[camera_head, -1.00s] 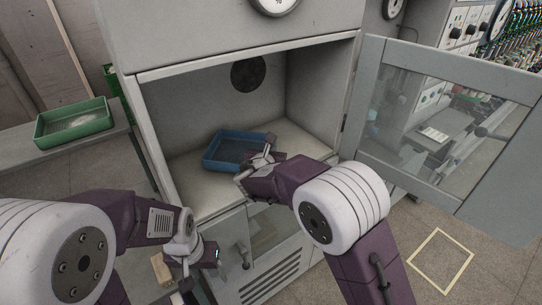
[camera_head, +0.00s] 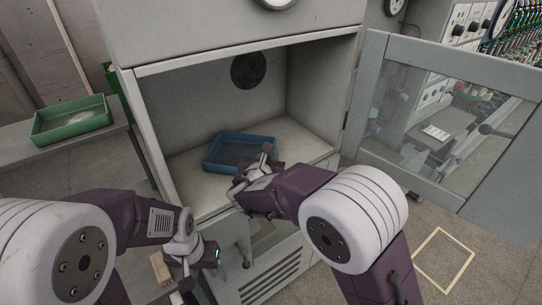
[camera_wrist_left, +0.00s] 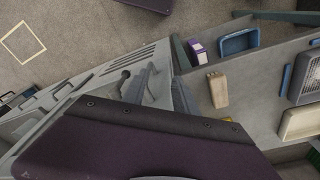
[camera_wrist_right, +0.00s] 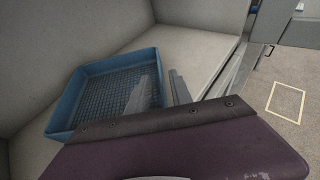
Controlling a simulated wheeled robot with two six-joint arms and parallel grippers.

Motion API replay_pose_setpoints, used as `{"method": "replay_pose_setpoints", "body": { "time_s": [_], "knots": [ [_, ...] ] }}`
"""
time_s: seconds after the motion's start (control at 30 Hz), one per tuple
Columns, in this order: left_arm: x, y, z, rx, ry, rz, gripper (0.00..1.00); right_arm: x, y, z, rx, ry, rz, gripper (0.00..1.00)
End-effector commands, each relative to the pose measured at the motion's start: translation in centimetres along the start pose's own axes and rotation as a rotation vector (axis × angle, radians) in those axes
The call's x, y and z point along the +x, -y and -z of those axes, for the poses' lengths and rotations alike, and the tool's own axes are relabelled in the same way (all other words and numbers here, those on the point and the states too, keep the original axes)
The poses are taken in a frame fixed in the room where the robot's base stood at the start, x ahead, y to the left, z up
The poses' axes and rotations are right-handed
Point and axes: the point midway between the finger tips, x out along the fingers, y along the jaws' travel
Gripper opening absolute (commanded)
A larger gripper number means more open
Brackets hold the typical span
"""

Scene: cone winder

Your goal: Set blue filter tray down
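The blue filter tray (camera_head: 212,160) rests flat on the floor of the open cabinet chamber, towards its middle. The right wrist view shows its mesh bottom and low blue walls (camera_wrist_right: 66,112). My right gripper (camera_head: 254,172) is open at the tray's near right side. In the right wrist view, its two fingers (camera_wrist_right: 160,92) are spread, seeming to stand on either side of the tray's right wall; I cannot tell whether they touch it. My left gripper (camera_head: 200,268) is outside, below the chamber's front edge, empty; its fingers (camera_wrist_left: 146,88) look apart.
The cabinet's glazed door (camera_head: 362,105) stands open to the right. A green tray (camera_head: 38,130) sits on the side table (camera_head: 40,172) at left. A beige block (camera_wrist_left: 217,90) lies near my left gripper. The chamber floor (camera_head: 300,143) right of the blue tray is clear.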

Motion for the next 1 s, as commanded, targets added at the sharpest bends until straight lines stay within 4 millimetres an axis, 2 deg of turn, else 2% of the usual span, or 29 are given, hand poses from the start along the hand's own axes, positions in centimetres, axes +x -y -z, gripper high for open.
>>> {"method": "replay_pose_setpoints", "body": {
  "time_s": [0.1, 0.3, 0.43, 0.73, 0.77, 0.87, 0.93, 1.0],
  "knots": [
    [0.5, 0.0, -0.1, 0.0, 0.0, 0.0, 0.34, -3.1, -0.1, 0.1, 0.0, 0.002, -0.005, 0.26],
    [0.6, 0.0, -0.1, 0.0, 0.0, 0.0, 0.34, -6.3, -0.1, 0.0, 0.001, 0.0, -0.002, 0.26],
    [0.6, 0.0, -0.1, 0.0, 0.0, 0.0, 0.34, -6.9, 0.0, 0.0, 0.0, 0.0, 0.001, 0.26],
    [0.6, 0.0, -0.1, 0.0, 0.0, 0.0, 0.34, -6.8, 0.5, 0.2, 0.015, -0.011, 0.011, 0.26],
    [0.6, 0.0, -0.1, 0.0, 0.0, 0.0, 0.34, -6.5, 1.2, 0.6, 0.04, -0.028, 0.028, 0.26],
    [0.6, 0.0, -0.1, 0.0, 0.0, 0.0, 0.34, -5.4, 7.0, 4.0, 0.271, -0.165, 0.177, 0.26],
    [0.6, 0.0, -0.1, 0.0, 0.0, 0.0, 0.34, -5.7, 13.4, 8.5, 0.603, -0.303, 0.385, 0.26],
    [0.6, 0.0, -0.1, 0.0, 0.0, 0.0, 0.34, -7.9, 19.0, 13.8, 1.043, -0.408, 0.654, 0.26]
  ]
}}
